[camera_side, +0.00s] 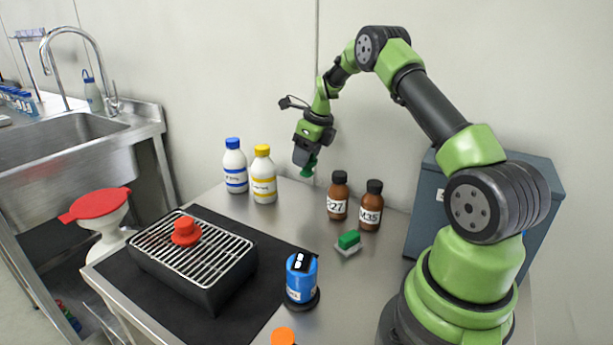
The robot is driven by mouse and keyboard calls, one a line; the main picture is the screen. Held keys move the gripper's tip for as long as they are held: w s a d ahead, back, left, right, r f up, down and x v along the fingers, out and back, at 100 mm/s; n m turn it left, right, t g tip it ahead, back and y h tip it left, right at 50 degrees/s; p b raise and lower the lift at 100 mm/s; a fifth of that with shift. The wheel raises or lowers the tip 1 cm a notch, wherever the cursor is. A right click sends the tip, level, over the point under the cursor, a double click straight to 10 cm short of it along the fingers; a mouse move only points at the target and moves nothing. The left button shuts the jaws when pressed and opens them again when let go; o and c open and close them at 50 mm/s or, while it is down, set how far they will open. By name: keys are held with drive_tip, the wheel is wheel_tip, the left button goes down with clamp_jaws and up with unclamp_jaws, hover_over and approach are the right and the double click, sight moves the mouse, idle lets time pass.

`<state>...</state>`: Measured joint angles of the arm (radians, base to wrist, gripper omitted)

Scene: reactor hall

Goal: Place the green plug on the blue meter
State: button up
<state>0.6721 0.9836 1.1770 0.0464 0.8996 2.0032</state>
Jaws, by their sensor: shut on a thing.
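A small green piece, the green plug (309,168), is held between the fingers of my gripper (305,160), which is shut on it. The gripper points down, high above the back of the table, left of the brown bottles. The plug is small in view and partly hidden by the fingers. The blue meter (300,284) is an upright blue cylinder with a dark display on top, standing on a black round base near the front of the table. It is below the gripper in the picture, well apart from the plug.
White bottles with blue (235,170) and yellow (263,178) caps stand at the back left. A black grill box (205,285) carries a red knobbed piece (186,234). An orange cap (284,337) shows in front.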

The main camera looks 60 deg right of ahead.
drive_tip(key=s+a+r+n+g+y, duration=0.1)
drive_tip(key=s+a+r+n, duration=0.1)
drive_tip(key=a+r+n, duration=0.45)
drive_tip(key=s+a+r+n+y, duration=0.1)
drive_tip(key=s+a+r+n, duration=0.15)
drive_tip(key=a, duration=0.75)
drive_tip(key=n+g+y, duration=0.1)
drive_tip(key=n+g, duration=0.1)
drive_tip(key=n, duration=0.6)
hover_over(300, 261)
drive_tip(key=shift+f, duration=4.3)
drive_tip(key=shift+f, duration=0.1)
drive_tip(key=o, duration=0.9)
